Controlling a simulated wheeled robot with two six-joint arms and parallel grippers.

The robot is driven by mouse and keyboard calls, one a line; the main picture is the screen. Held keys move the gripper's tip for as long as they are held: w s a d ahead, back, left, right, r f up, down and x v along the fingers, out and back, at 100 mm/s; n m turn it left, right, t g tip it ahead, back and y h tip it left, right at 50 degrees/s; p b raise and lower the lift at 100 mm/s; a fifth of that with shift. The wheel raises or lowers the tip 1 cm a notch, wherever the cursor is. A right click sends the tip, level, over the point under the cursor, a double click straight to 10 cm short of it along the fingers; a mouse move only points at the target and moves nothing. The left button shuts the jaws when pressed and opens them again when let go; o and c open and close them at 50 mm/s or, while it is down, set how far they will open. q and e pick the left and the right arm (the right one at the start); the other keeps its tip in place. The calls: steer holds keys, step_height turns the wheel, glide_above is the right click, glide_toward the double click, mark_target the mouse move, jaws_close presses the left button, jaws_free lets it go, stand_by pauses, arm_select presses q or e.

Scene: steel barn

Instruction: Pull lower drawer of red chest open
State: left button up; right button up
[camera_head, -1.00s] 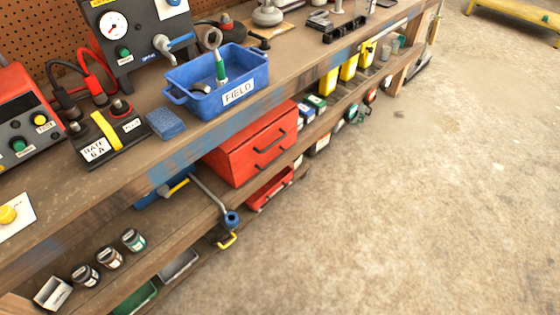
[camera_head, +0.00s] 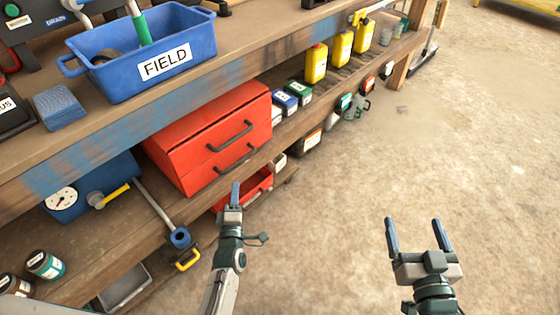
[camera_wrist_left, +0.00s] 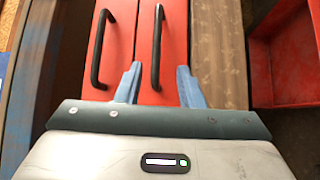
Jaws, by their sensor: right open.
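The red chest (camera_head: 175,150) sits on the lower shelf of the workbench, with two dark handles on its front. The upper handle (camera_head: 230,138) and lower drawer handle (camera_head: 236,160) both show, and the drawers look shut. My left gripper (camera_head: 236,188) is in front of the chest, just below the lower handle in the picture. In the left wrist view my left gripper (camera_wrist_left: 159,68) is open, and the lower handle (camera_wrist_left: 156,45) lines up between its fingers; I cannot tell whether they touch. The upper handle is left of it. My right gripper (camera_head: 418,228) is open and empty over the floor.
A red open bin (camera_head: 258,190) lies below the chest. A blue gauge box and a bar with a blue end (camera_head: 180,238) are left of the chest. Small boxes (camera_head: 297,92) and yellow bottles stand to its right. The concrete floor (camera_head: 480,170) at right is clear.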

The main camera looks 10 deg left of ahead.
mark_target(238, 163)
arm_select(q)
steer(key=w, duration=0.3)
steer(key=w+r, duration=0.1)
steer(key=w, duration=0.3)
steer(key=w+a+r, duration=0.1)
steer(key=w, duration=0.2)
steer(key=shift+w+a, duration=0.1)
steer(key=shift+w, duration=0.25)
arm_select(e)
step_height(238, 163, up, 2)
steer(key=shift+w+r+t, duration=0.1)
steer(key=shift+t, duration=0.5)
arm_select(q)
jaws_close()
